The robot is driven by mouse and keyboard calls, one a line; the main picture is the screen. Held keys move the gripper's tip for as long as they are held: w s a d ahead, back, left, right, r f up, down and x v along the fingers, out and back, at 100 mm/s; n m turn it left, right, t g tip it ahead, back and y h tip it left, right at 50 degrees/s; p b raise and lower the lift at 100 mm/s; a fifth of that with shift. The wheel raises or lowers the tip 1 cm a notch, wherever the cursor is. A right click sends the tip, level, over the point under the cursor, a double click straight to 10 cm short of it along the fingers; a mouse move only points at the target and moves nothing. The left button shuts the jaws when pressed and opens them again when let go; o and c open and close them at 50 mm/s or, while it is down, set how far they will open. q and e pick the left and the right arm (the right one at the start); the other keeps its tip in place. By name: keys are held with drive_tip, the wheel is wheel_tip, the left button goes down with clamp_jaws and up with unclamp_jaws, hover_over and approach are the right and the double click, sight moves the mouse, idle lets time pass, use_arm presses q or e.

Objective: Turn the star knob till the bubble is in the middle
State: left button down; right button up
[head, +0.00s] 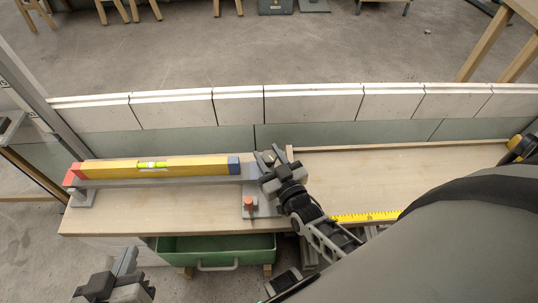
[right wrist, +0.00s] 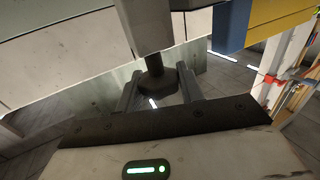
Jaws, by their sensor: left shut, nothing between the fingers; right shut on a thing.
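The yellow spirit level (head: 200,166) with red and blue ends lies on a grey rail (head: 155,182) on the bench. Its green vial (head: 152,165) has a pale patch near the middle, but the bubble's exact position is too small to read. My right gripper (head: 268,158) is at the rail's right end. In the right wrist view the dark star knob (right wrist: 157,84) sits under a grey block, between the fingers of my right gripper (right wrist: 159,90), which is shut on it. My left gripper (head: 126,264) is shut and empty, low in front of the bench.
The wooden bench top (head: 170,217) has clear room in front of the rail. An orange-topped peg (head: 248,202) stands on a grey plate near the right gripper. A yellow ruler (head: 365,217) lies to the right. A green bin (head: 217,249) is below the front edge.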

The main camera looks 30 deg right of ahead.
drive_tip(key=o, duration=1)
drive_tip(key=shift+c, duration=0.2)
